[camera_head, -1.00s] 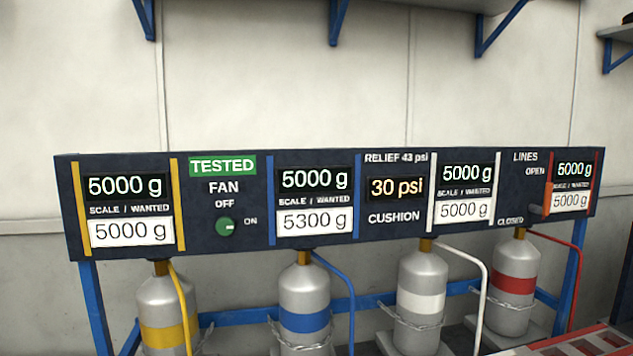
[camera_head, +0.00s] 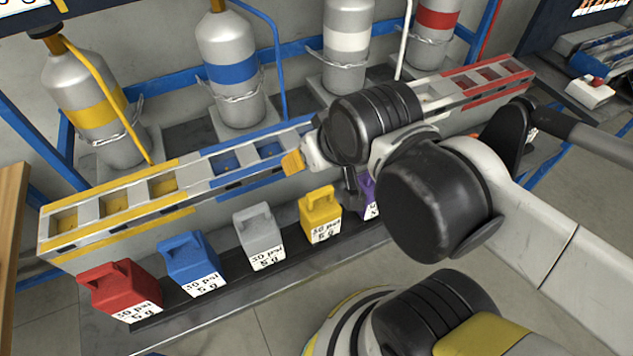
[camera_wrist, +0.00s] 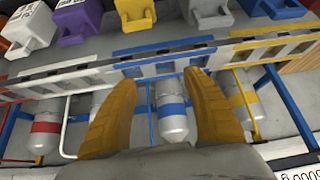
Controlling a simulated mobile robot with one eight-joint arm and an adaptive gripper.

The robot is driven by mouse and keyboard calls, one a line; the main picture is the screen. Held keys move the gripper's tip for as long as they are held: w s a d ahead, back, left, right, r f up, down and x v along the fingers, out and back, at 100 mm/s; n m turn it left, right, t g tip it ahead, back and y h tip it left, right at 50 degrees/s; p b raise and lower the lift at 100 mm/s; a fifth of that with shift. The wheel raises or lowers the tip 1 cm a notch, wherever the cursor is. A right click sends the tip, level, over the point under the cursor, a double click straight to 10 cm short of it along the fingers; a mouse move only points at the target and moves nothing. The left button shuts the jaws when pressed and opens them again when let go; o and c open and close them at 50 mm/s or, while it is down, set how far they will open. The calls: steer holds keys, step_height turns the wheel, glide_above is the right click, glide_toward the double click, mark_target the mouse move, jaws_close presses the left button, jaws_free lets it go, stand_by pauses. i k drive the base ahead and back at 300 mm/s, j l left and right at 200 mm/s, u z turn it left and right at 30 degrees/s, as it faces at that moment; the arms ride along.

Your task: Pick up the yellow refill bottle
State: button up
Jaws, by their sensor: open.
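The yellow refill bottle (camera_head: 321,214) stands upright on the low dark shelf in the head view, between the grey and purple bottles. Its label reads 30 psi, 5 g. It also shows at the top of the wrist view (camera_wrist: 135,13), cut by the frame edge. My gripper (camera_head: 292,161) is up at the rail, above and a little left of the yellow bottle and apart from it. In the wrist view my two yellow fingers (camera_wrist: 160,82) are spread with nothing between them; a blue-banded cylinder lies beyond. My arm hides part of the purple bottle in the head view.
Red (camera_head: 120,291), blue (camera_head: 190,264), grey (camera_head: 260,236) and purple (camera_head: 370,195) bottles share the shelf (camera_head: 220,305). A slotted rail (camera_head: 193,167) with coloured sections runs behind them. Banded cylinders stand behind the rail, including a blue-banded one (camera_head: 231,70). Floor in front is clear.

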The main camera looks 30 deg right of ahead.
mark_target(319, 212)
steer(key=k+j+z, duration=0.2)
steer(key=j, duration=0.25)
steer(key=k+j+z, duration=0.15)
steer(key=j, duration=0.3)
steer(key=k+j+z, duration=0.2)
steer(key=j, duration=0.2)
steer(key=k+j+z, duration=0.2)
steer(key=j, duration=0.2)
steer(key=i, duration=0.05)
